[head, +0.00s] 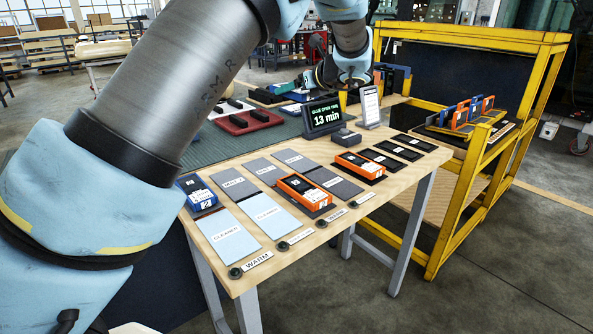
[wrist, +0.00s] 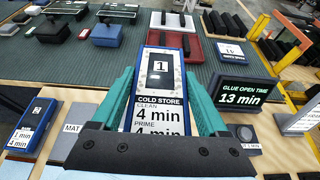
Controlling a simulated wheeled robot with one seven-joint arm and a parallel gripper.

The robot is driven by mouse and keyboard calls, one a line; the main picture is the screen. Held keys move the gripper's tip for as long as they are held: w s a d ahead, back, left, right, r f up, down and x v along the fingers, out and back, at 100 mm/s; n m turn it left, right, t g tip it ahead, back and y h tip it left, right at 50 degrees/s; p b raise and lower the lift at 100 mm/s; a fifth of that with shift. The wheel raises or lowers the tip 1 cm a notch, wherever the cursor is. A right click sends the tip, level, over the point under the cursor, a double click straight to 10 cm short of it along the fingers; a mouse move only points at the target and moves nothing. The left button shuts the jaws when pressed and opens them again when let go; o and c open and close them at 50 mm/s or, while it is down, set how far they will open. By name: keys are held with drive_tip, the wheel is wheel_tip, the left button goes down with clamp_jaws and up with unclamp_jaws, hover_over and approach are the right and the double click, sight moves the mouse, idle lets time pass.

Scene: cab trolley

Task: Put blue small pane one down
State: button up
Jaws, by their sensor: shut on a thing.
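My gripper (wrist: 162,95) is shut on a blue pane (wrist: 160,68) in the wrist view. The pane has a white label with a "1", "COLD STORE" and "4 min" lines, and sits between the teal fingers. Its lower end is hidden behind the dark gripper bracket. In the head view my gripper (head: 330,76) is beyond the far side of the table, by the display; the held pane is hard to make out there. Another blue pane (head: 198,192) lies at the table's left edge and also shows in the wrist view (wrist: 33,128).
The wooden table (head: 392,187) carries grey mats (head: 233,182), light blue cleaner pads (head: 263,214), orange panes (head: 303,193) and dark pads (head: 397,150). A glue display (head: 325,116) reads 13 min. A yellow trolley (head: 440,245) with racked panes stands right. A red tray (head: 250,122) lies behind.

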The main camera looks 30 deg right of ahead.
drive_tip(key=b, duration=0.8)
hover_over(294, 159)
wheel_tip(294, 159, down, 9)
wheel_tip(294, 159, down, 10)
drive_tip(key=shift+f, duration=0.2)
drive_tip(key=o, duration=1.5)
drive_tip(key=shift+f, duration=0.1)
drive_tip(key=shift+s+d, duration=0.1)
drive_tip(key=v, duration=1.2)
